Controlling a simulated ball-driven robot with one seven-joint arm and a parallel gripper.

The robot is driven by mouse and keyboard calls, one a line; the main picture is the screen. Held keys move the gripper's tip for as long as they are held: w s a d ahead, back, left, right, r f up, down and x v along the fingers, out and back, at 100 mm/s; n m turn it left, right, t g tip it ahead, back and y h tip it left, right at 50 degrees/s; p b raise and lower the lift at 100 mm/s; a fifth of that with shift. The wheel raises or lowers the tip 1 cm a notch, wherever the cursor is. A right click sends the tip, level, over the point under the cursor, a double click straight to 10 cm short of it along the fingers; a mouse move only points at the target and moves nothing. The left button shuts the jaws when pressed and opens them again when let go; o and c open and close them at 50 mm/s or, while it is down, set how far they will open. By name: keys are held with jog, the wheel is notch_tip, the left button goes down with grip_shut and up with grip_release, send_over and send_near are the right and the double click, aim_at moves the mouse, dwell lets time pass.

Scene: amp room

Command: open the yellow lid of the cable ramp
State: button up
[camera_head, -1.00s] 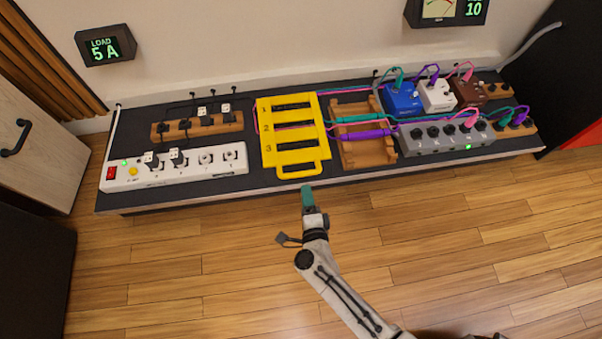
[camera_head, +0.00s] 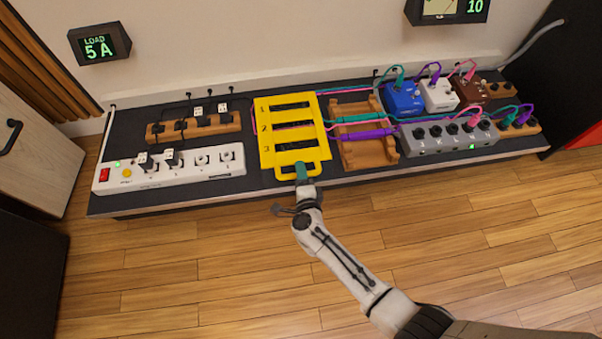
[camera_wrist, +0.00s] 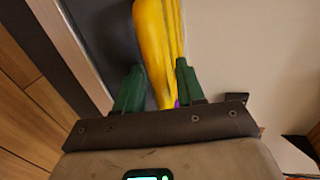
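The yellow lid (camera_head: 291,128) of the cable ramp lies on the black platform, with slots numbered 1, 2 and 3. It looks down or nearly so; a small tilt is hard to tell. Its loop handle (camera_head: 318,169) faces me at the front edge. My gripper (camera_head: 301,172) has its green fingers at the handle. In the wrist view my gripper (camera_wrist: 160,80) has its fingers apart, with a yellow bar (camera_wrist: 158,45) between them and narrow gaps at the sides. Firm contact is not visible.
A white power strip (camera_head: 205,169) lies left of the lid, with a wooden socket block (camera_head: 220,125) behind it. A wooden cable rack (camera_head: 350,152) stands close on the right, then a grey box (camera_head: 420,143) and pedals (camera_head: 403,98). The wooden floor in front is clear.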

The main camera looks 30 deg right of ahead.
grip_shut()
jog(key=shift+r, duration=0.2)
dwell(0.3)
